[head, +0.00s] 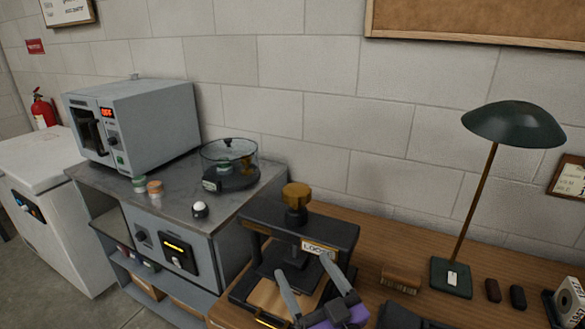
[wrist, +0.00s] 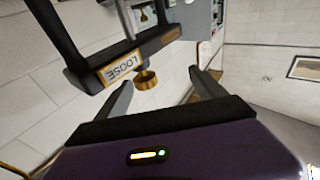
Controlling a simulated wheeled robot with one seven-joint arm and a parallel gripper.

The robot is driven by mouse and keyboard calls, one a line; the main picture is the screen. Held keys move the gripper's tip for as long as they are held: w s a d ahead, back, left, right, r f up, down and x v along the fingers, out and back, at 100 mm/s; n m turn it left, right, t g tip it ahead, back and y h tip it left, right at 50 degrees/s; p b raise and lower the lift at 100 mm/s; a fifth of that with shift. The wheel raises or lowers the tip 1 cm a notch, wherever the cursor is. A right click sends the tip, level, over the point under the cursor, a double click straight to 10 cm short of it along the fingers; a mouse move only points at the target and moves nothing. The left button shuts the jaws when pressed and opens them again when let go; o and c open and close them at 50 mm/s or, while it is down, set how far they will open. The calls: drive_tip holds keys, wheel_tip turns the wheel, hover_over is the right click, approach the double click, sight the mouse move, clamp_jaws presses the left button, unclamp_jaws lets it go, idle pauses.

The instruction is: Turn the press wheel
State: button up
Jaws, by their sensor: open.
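The press wheel (head: 296,194) is a brass-coloured knob on top of the dark press (head: 335,229) on the wooden bench. A label (head: 319,247) on the press crossbar reads LOOSE. My gripper (head: 304,265) is open and empty, in front of the press and lower in the picture than the wheel. In the wrist view the press appears turned over, with the LOOSE label (wrist: 118,67) at upper left. There the wheel (wrist: 147,80) shows between the two open fingers (wrist: 160,78), apparently beyond their tips and not held.
A grey cabinet left of the press carries an oven (head: 150,125), a clear-lidded round device (head: 230,165) and small jars (head: 155,190). A green desk lamp (head: 512,125) stands at right on the bench (head: 385,245). A block wall is behind.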

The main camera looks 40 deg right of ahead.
drive_tip(key=h+p, duration=0.1)
drive_tip(key=p, duration=0.7)
approach(301, 196)
drive_tip(key=w+d+r, duration=0.1)
drive_tip(key=w+r, duration=0.4)
drive_tip(key=w, duration=0.1)
drive_tip(key=shift+w+d+f+m+g+h, duration=0.15)
drive_tip(key=shift+w+d+f+m+g, duration=0.15)
drive_tip(key=shift+w+d+f+g, duration=0.25)
drive_tip(key=shift+w+d+f+m+g+h, duration=0.15)
drive_tip(key=shift+w+d+f+m+g, duration=0.2)
drive_tip(key=shift+f+g, duration=0.25)
drive_tip(key=shift+d+f, duration=0.1)
drive_tip(key=shift+f, duration=0.3)
drive_tip(key=shift+w+d, duration=0.15)
drive_tip(key=shift+w, duration=0.2)
drive_tip(key=p+x, duration=0.1)
drive_tip(key=x, duration=0.5)
drive_tip(key=shift+w+d+f, duration=0.15)
drive_tip(key=shift+w, duration=0.25)
